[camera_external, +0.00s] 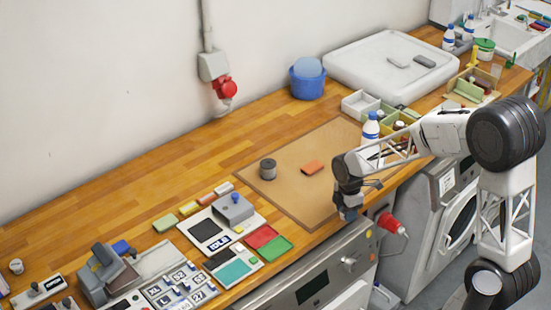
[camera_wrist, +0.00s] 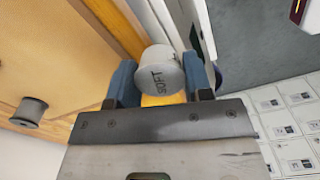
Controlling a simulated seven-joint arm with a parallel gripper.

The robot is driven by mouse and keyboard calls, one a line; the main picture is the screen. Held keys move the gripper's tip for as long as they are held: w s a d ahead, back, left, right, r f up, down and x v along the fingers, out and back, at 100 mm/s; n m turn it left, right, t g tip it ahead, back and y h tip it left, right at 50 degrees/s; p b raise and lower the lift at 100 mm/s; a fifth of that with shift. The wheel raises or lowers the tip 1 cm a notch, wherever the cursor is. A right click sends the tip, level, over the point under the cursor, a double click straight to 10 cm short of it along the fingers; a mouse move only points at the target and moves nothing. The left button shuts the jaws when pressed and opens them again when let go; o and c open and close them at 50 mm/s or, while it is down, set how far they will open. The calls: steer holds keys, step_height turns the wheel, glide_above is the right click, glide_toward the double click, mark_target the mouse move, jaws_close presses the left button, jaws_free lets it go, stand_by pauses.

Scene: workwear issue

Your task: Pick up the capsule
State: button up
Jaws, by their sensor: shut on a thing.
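In the external view my gripper (camera_external: 348,208) hangs at the front edge of the wooden counter, beside the brown mat (camera_external: 285,195). The capsule cannot be made out there.
A dark grey cylinder (camera_external: 268,169) and an orange block (camera_external: 312,167) lie on the mat. A blue-capped bottle (camera_external: 370,129) and open boxes (camera_external: 360,103) stand behind my gripper. A control panel (camera_external: 208,230) is left. A red plug (camera_external: 388,221) projects below the counter edge.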

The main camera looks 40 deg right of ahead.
steer(key=shift+s+a+r, duration=0.1)
steer(key=shift+s+a, duration=0.1)
steer(key=shift+s, duration=0.75)
steer(key=shift+w, duration=0.1)
